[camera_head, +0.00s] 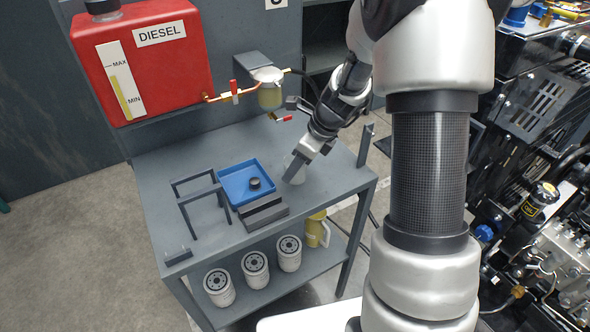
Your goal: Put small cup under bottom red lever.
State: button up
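The red diesel tank (145,60) is at the upper left. One red lever (234,92) is on the copper pipe from the tank. The bottom red lever (283,118) is lower, just below and right of the yellowish filter bowl (270,96). A small pale, see-through cup (301,175) appears to stand on the grey table, right of the blue tray and in front of the bottom lever. My gripper (293,170) reaches down to the cup, and a dark finger covers part of it. I cannot tell whether the fingers grip the cup or how far apart they are.
The blue tray (226,187) with a small dark round part (255,184) sits mid-table. Dark blocks (263,212) and a grey frame stand (196,190) are beside it. A post (365,146) rises at the table's right edge. White filters (255,268) and a yellow jug (315,231) are on the lower shelf.

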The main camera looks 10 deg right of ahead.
jog(key=shift+f, duration=0.4)
jog(key=shift+f, duration=0.1)
jog(key=shift+f, duration=0.15)
jog(key=o, duration=1)
jog(key=shift+r, duration=0.2)
